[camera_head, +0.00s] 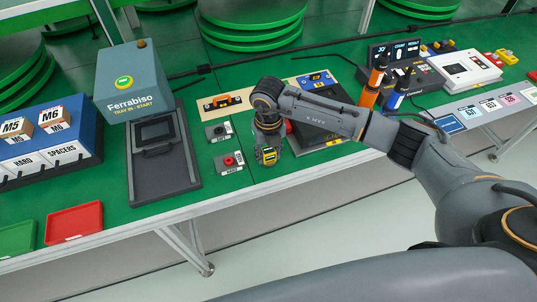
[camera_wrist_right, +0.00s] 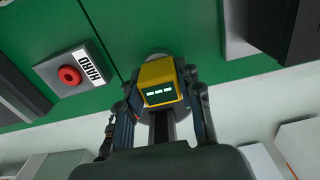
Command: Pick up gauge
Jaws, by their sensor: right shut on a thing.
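The gauge (camera_head: 268,156) is a small yellow and dark device. In the right wrist view the gauge (camera_wrist_right: 158,75) shows its yellow face with a lit display of pale marks. My right gripper (camera_head: 266,147) is shut on it, one finger at each side. The gripper points down near the front of the green table, just right of the red-button block. I cannot tell whether the gauge touches the table. Its lower body is partly hidden by the gripper. My left gripper is not in view.
The red-button block (camera_head: 229,162) and a dark knob block (camera_head: 218,131) stand left of the gripper. The Ferrabiso machine (camera_head: 133,85) is farther left, with a red tray (camera_head: 74,222) near the front edge. Orange (camera_head: 373,82) and blue (camera_head: 397,92) tools stand at right.

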